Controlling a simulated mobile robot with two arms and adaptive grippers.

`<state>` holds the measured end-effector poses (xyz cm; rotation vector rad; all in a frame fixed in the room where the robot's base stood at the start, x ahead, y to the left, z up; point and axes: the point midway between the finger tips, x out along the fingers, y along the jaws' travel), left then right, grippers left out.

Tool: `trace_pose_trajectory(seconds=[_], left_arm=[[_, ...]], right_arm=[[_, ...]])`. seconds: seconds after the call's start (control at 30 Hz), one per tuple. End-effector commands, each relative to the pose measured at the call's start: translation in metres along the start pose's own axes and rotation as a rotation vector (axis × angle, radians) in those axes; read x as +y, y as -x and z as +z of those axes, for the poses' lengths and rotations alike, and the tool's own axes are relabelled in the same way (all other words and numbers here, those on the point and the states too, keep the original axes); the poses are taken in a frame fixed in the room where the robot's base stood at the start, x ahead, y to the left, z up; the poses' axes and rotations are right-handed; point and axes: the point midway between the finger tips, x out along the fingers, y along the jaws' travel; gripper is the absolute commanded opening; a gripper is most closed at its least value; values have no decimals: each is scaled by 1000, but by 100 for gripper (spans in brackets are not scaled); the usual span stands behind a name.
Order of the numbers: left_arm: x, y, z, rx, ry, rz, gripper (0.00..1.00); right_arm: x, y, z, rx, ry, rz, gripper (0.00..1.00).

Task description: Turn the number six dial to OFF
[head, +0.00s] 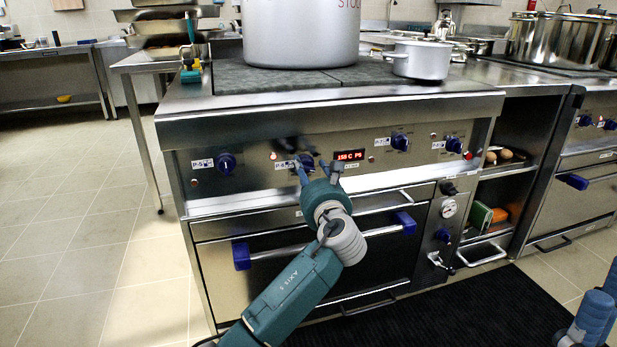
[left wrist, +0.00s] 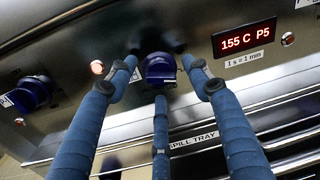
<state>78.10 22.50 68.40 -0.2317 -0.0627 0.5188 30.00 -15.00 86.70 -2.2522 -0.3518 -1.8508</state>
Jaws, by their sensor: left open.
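The number six dial (head: 306,161) is a blue knob on the steel control panel (head: 250,182) of the cooker, labelled P-6. It also shows in the left wrist view (left wrist: 160,68), at the middle between my finger ends. My left gripper (head: 318,170) is open in front of the dial, with its blue fingers spread around it. In the left wrist view two fingers reach up on either side of the knob and the third (left wrist: 161,125) lies below it. I cannot tell whether any finger touches it. My right gripper (head: 594,312) is partly in view at the lower right edge; its opening is unclear.
The P-5 dial (head: 227,163) is to the left and the P-7 dial (head: 400,141) to the right. A lit red lamp (head: 273,156) and a red display (head: 350,155) reading 155 C P5 flank the dial. The oven handle (head: 300,247) runs below. A large pot (head: 300,35) stands above.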

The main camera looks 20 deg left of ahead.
Motion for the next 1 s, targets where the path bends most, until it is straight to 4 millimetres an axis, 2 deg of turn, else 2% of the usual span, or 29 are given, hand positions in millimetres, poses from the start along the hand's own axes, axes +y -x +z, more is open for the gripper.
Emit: trace_pose_trajectory(seconds=[0.37, 0.5, 0.6, 1.0], left_arm=[[0, -6, 0, 1, 1, 0, 48], [0, -6, 0, 1, 1, 0, 20], [0, -6, 0, 1, 1, 0, 5], [0, -5, 1, -3, 68, -2, 5]], right_arm=[[0, 1, 1, 0, 0, -1, 50], [0, 1, 1, 0, 0, -1, 50], [0, 1, 1, -1, 0, -1, 50], [0, -4, -2, 6, 0, 0, 50]])
